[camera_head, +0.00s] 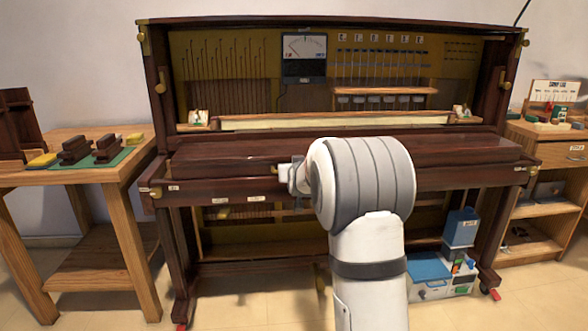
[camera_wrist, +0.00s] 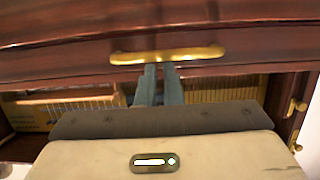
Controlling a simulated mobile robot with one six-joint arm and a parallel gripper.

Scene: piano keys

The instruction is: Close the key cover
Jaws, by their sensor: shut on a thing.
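The key cover (camera_head: 225,152) is a dark red-brown wooden panel across the front of the piano. It looks lowered, and no keys show in the head view. In the wrist view the wooden panel (camera_wrist: 60,58) carries a long brass handle (camera_wrist: 195,53). My gripper (camera_wrist: 162,68) has its two grey-blue fingers close together at the middle of this handle, shut on it. The fingertips are partly hidden at the handle. In the head view my arm hides most of the gripper and the cover's middle.
The upright piano frame (camera_head: 156,100) stands open above, showing a gauge (camera_head: 304,57) and several hanging tools. A wooden table (camera_head: 90,178) with dark blocks is at left. A wooden shelf unit (camera_head: 545,135) is at right. A blue-lidded box (camera_head: 430,270) sits on the floor below.

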